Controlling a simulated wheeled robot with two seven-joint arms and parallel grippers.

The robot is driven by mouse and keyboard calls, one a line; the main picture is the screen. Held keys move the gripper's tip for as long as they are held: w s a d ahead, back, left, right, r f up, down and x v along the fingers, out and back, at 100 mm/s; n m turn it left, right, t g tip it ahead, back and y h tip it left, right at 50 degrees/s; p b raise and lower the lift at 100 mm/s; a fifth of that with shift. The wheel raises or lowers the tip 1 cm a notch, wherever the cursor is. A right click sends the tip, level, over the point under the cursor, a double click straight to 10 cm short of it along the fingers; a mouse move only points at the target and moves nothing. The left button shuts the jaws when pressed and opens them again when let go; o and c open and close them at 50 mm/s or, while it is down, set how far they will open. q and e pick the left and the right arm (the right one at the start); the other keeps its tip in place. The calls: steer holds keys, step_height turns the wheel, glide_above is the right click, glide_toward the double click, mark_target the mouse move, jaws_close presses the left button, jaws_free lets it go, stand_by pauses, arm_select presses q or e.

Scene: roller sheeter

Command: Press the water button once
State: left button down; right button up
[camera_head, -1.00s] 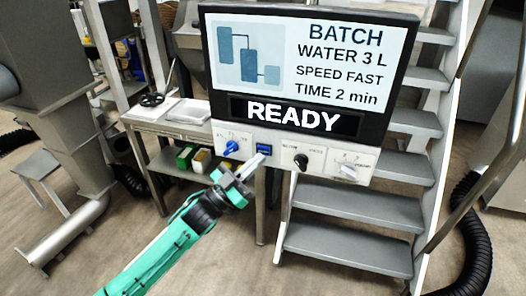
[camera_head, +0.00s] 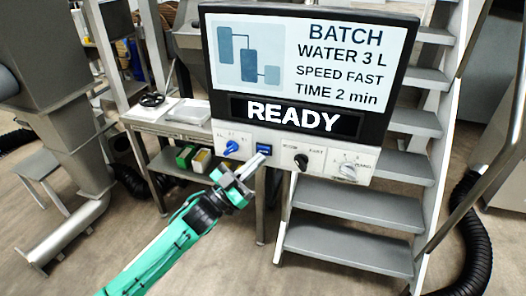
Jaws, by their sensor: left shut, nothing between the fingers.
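The water button (camera_head: 263,149) is a small blue square on the white control strip (camera_head: 318,165) under the screen. A blue knob (camera_head: 231,147) is to its left. My left gripper (camera_head: 264,157) reaches up from below, shut and empty, with its fingertips at the button's lower edge in the picture. I cannot tell whether they touch it. The screen (camera_head: 303,65) reads BATCH, WATER 3 L, SPEED FAST, TIME 2 min, with READY below. My right gripper is not in view.
A black knob (camera_head: 301,161) and a white dial (camera_head: 348,170) are right of the button. Grey metal stairs (camera_head: 352,207) stand behind the panel on the right. A side table (camera_head: 150,123) with trays is at left.

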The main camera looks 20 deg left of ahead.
arm_select(q)
steer(key=shift+w, duration=0.4)
steer(key=shift+w, duration=0.45)
stand_by(0.8)
steer(key=shift+s, duration=0.15)
steer(key=shift+s+p, duration=0.4)
steer(key=shift+s, duration=0.3)
steer(key=s+p, duration=0.1)
steer(key=s, duration=0.4)
steer(key=shift+a, duration=0.1)
stand_by(0.3)
